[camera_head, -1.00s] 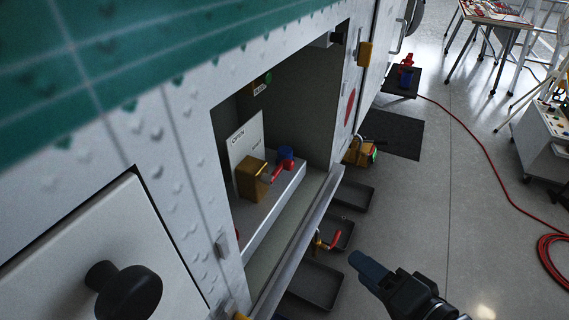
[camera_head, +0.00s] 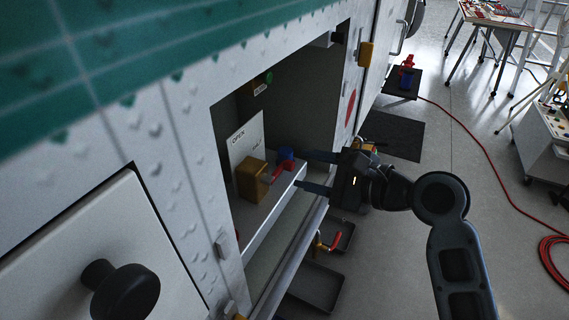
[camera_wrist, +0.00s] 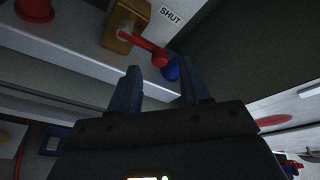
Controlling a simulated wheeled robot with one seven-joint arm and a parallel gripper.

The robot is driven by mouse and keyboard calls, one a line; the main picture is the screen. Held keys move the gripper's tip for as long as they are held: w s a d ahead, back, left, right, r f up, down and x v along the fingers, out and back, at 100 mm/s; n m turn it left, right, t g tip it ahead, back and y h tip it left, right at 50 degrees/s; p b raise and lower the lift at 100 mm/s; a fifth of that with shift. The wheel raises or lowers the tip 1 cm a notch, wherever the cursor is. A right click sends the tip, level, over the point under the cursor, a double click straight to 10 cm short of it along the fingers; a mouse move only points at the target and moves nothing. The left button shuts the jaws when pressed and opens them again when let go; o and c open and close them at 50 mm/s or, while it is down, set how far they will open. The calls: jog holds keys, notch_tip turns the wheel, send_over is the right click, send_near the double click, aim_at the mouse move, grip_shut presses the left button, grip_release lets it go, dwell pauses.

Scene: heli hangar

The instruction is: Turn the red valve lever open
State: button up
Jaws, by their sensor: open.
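The red valve lever (camera_head: 284,172) sticks out from a brass valve body (camera_head: 251,180) on a ledge inside an open bay in the white panel. In the wrist view the red lever (camera_wrist: 148,48) points toward my fingers, with its round red end just beyond them. A blue knob (camera_head: 286,155) stands beside it. A plate marked OPEN (camera_head: 246,139) stands behind the valve; the wrist view shows a SHUT label (camera_wrist: 171,16). My gripper (camera_head: 318,172) is open and empty, its two fingers reaching into the bay toward the lever, apart from it.
The bay's lower sill (camera_head: 290,262) runs below my gripper. A large black knob (camera_head: 124,290) projects from the panel at front left.

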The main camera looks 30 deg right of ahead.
aim_at(293, 166)
jog(key=x, duration=0.6)
jog(key=shift+w+a+f, duration=0.1)
jog(key=shift+w+a, duration=0.1)
jog(key=shift+c, duration=0.4)
grip_shut()
